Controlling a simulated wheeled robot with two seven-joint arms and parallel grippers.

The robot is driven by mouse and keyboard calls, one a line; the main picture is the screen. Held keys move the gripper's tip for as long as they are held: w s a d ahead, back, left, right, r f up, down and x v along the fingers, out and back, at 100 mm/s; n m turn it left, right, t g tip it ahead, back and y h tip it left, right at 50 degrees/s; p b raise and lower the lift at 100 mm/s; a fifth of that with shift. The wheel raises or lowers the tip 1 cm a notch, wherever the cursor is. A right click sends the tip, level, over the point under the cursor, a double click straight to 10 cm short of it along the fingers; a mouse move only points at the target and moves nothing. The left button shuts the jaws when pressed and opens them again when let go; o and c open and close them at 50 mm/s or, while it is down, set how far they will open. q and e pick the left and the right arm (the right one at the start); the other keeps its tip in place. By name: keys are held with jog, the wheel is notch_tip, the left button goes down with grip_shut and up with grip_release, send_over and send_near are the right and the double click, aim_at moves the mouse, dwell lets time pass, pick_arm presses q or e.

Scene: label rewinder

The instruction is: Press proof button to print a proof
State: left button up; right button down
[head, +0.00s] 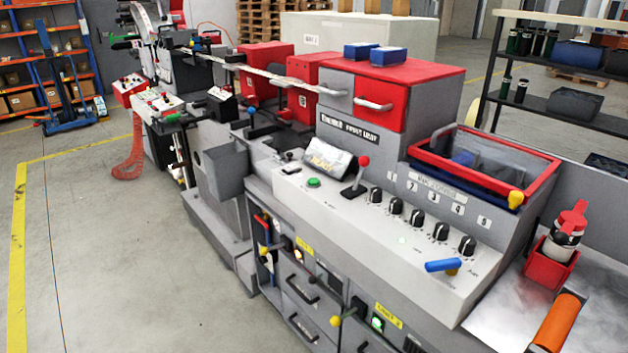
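The label rewinder (340,133) runs from the right foreground to the far left. Its sloped grey control panel (330,205) carries a round green button (313,183) near the left end, beside a small display-like plate (328,160). A red-knobbed lever (358,175) stands right of the button. Several black knobs (417,217) line up further right. A lit green button (377,323) sits lower on the front, by a yellow label (388,315). I cannot read which button is marked proof. Neither of my grippers shows in the head view.
A blue handle (443,265) sticks out at the panel's right. A red-rimmed bin (485,165) stands behind the knobs. A red-topped bottle (568,230) and an orange roller (558,322) are at the right. The floor (110,230) left of the machine is clear.

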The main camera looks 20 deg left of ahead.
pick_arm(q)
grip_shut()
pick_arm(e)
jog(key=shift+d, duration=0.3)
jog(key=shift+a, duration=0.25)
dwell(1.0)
